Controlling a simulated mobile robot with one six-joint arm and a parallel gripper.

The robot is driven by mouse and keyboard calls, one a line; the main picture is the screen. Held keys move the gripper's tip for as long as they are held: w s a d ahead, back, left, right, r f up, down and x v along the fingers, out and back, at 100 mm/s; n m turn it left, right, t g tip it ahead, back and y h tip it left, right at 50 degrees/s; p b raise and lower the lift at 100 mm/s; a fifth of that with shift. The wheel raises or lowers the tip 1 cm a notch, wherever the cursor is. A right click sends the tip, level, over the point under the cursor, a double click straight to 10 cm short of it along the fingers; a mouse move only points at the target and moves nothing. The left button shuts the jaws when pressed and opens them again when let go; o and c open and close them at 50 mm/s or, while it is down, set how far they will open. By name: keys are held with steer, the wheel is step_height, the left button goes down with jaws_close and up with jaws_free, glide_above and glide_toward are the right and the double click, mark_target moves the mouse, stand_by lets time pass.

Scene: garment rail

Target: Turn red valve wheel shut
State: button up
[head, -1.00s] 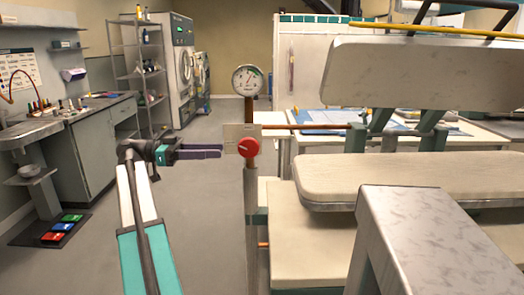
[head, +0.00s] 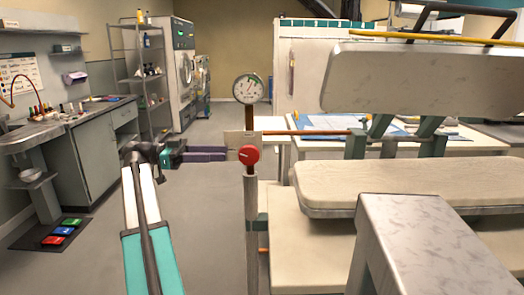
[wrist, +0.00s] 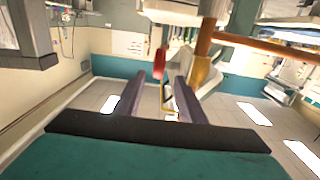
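The red valve wheel (head: 249,155) sits on the front of an upright pipe, below a round white gauge (head: 248,88). A small pale mark shows on its face. My gripper (head: 228,153) reaches in from the left with its dark purple fingers level, their tips just left of the wheel. In the wrist view my gripper (wrist: 159,76) is open, with a gap between the fingers. The red wheel (wrist: 157,62) shows edge-on in line with that gap, just beyond the tips, with brass-coloured fittings (wrist: 202,74) to its right. I cannot tell whether the fingers touch it.
A horizontal copper pipe (head: 310,132) runs right from the valve. A pressing machine with a padded board (head: 400,183) fills the right side. A counter (head: 90,140) and shelf rack (head: 142,75) stand at the left.

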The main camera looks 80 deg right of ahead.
mark_target(249, 155)
steer(key=p, duration=0.3)
steer(key=shift+s+d+r+p, duration=0.15)
steer(key=shift+d+p, duration=0.1)
steer(key=shift+p, duration=0.15)
steer(key=p, duration=0.6)
steer(key=shift+s+d, duration=0.1)
steer(key=shift+s, duration=0.3)
steer(key=p, duration=0.5)
steer(key=s+p, duration=0.1)
steer(key=p, duration=0.3)
steer(key=shift+s+a+p, duration=0.3)
steer(key=shift+a+p, duration=0.05)
steer(key=shift+p, duration=0.05)
steer(key=s+d+p, duration=0.1)
steer(key=s+p, duration=0.2)
steer(key=s, duration=0.8)
steer(key=shift+d, duration=0.2)
jaws_close()
